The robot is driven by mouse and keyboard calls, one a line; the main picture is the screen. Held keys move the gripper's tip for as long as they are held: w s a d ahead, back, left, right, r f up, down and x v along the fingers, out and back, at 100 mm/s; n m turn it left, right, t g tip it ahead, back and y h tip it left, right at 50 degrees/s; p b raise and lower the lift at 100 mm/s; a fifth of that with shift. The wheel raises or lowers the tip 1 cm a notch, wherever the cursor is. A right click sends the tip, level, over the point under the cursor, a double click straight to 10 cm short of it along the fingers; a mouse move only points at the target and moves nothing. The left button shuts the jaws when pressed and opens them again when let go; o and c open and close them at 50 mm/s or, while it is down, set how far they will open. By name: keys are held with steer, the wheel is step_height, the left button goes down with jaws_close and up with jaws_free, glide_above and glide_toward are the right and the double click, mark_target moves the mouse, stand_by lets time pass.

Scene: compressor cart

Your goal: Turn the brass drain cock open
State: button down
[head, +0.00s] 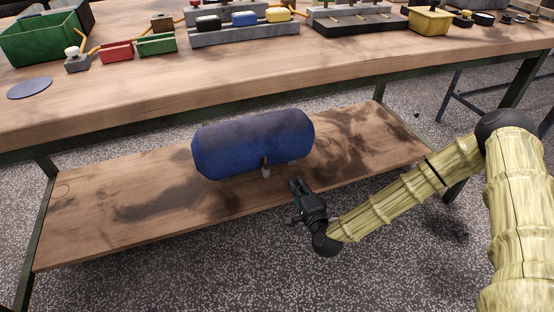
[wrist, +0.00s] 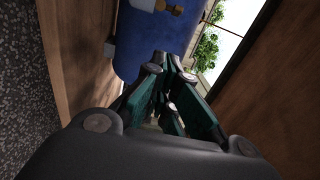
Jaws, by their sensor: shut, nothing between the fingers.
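A blue tank (head: 253,142) lies on its side on the lower wooden shelf. The drain cock (head: 265,169) hangs at the tank's lower front, with a dark upper part and a pale lower part. In the wrist view the blue tank (wrist: 150,38) fills the upper middle, and the brass cock (wrist: 170,9) is cut off at the top edge. My gripper (head: 296,185) is shut and empty, just right of the cock and apart from it. In the wrist view my gripper's green-black fingers (wrist: 172,62) point toward the tank, below the cock in the picture. The handle's exact angle is unclear.
The lower shelf (head: 120,200) is bare around the tank. The workbench top (head: 130,95) runs above and behind it, carrying bins, blocks and trays. A dark bench leg (head: 38,220) stands at the left. Open speckled floor lies in front.

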mark_target(266, 161)
steer(key=w+a+b, duration=0.6)
steer(key=w+b, duration=0.1)
steer(key=w, duration=0.3)
steer(key=shift+w+r, duration=0.15)
steer(key=shift+r, duration=0.2)
steer(key=shift+d+r, duration=0.1)
stand_by(0.3)
